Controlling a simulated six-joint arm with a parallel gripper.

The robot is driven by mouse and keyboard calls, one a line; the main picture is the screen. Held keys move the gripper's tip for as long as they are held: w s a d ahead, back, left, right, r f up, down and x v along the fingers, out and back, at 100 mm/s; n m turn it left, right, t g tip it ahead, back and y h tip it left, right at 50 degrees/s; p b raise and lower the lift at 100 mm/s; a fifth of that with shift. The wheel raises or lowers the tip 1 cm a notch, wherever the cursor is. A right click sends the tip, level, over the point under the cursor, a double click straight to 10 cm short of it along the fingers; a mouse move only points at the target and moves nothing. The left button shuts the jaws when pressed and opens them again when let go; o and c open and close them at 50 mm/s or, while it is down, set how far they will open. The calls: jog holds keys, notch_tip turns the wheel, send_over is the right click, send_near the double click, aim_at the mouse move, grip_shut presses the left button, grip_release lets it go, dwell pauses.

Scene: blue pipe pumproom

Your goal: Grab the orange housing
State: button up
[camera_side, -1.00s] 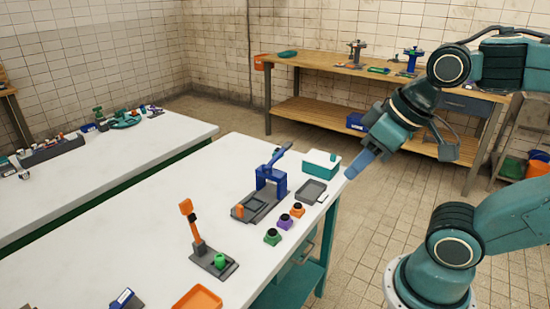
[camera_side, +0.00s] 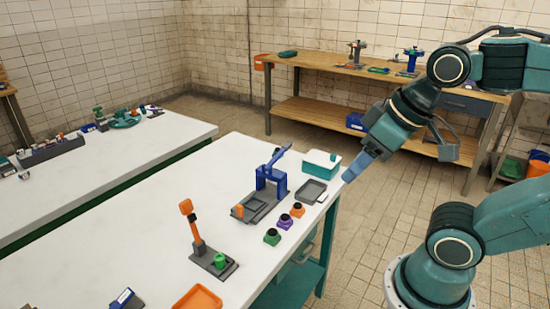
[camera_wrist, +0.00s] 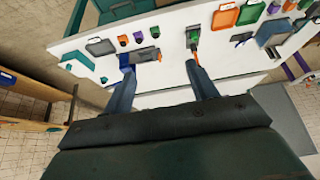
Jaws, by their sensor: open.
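The orange housing (camera_side: 297,211) is a small orange piece with a dark top. It stands upright on the white table, in a row with a purple one (camera_side: 285,221) and a green one (camera_side: 272,237). In the wrist view the orange housing (camera_wrist: 123,41) is at the upper left, beyond the blue fingers. My gripper (camera_side: 349,174) is in the air past the table's right edge, above and to the right of the housing. In the wrist view my gripper (camera_wrist: 159,67) has its fingers wide apart, with no part held between them.
A grey tray (camera_side: 311,191) and a teal box (camera_side: 321,164) stand near the table edge. A blue press (camera_side: 271,184) is left of the housings. An orange-handled stand (camera_side: 195,232) and an orange tray (camera_side: 197,299) are nearer the camera. The table's left part is mostly clear.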

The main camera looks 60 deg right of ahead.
jog(key=w+d+f+m+g, duration=0.2)
jog(key=w+d+m, duration=0.15)
jog(key=w, duration=0.35)
jog(key=w+d+f+m+g, duration=0.1)
jog(key=w+d+m, duration=0.25)
jog(key=w, duration=0.25)
jog(key=w+d+f+m+g, duration=0.1)
jog(key=w+d+f+m, duration=0.3)
jog(key=f, duration=0.2)
jog(key=w+d+f+m+g, duration=0.1)
jog(key=w+d+f+m, duration=0.3)
jog(key=d+f, duration=0.1)
jog(key=shift+d+f+g, duration=0.25)
jog(key=shift+f+g, duration=0.05)
jog(key=shift+f, duration=0.5)
send_over(298, 204)
jog(key=shift+d+f, duration=0.15)
jog(key=shift+f, duration=4.15)
jog(key=shift+f, duration=0.15)
